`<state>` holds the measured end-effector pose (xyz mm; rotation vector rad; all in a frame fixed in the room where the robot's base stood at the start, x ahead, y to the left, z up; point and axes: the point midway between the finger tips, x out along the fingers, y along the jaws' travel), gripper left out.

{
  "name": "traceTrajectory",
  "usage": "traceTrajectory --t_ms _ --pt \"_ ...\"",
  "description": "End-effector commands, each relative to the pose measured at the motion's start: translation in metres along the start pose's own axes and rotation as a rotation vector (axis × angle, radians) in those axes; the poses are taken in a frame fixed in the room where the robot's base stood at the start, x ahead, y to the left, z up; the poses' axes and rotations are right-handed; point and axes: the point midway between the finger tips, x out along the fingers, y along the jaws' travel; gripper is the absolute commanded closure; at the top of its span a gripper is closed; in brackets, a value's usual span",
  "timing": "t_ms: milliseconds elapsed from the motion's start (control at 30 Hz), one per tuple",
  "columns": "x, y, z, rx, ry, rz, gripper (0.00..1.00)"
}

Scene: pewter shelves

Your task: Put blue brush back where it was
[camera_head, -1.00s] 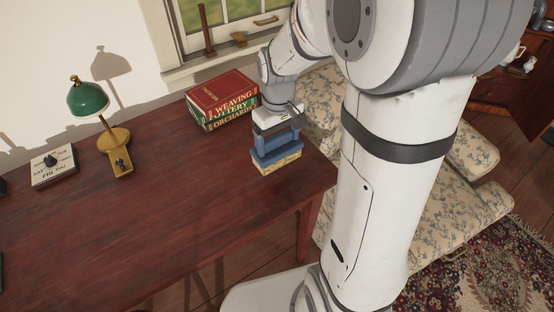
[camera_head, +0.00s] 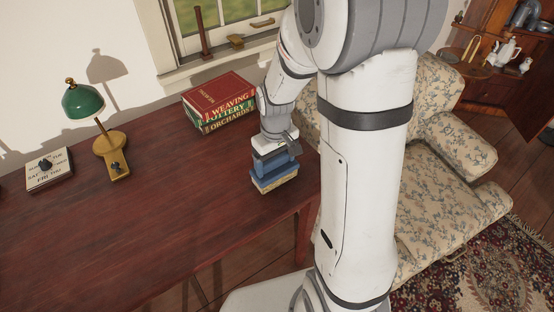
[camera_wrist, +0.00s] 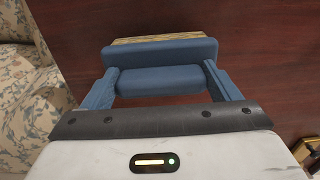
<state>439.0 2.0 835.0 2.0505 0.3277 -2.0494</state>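The blue brush (camera_head: 273,181) has a blue body and tan bristles pointing down. In the head view it is at the right end of the dark red desk (camera_head: 150,230). My gripper (camera_head: 277,162) is above it, with its fingers around the brush's upper part. In the wrist view, the brush (camera_wrist: 160,54) shows its blue body, a strip of bristles and a blue handle bar between the two fingers of my gripper (camera_wrist: 162,82). I cannot tell whether the bristles touch the desk or hang just above it.
A stack of books (camera_head: 220,100) lies behind the gripper by the window. A floral armchair (camera_head: 445,200) is right of the desk. The desk's middle is clear.

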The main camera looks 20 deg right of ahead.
Motion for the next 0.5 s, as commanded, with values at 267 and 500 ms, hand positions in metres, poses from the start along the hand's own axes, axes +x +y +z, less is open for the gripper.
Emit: traceTrajectory --t_ms 267,500 --pt "0.0003 0.0001 0.0004 0.001 -0.001 0.000 0.00" --pt "-0.0060 0.0004 0.0003 0.001 0.000 0.000 0.00"
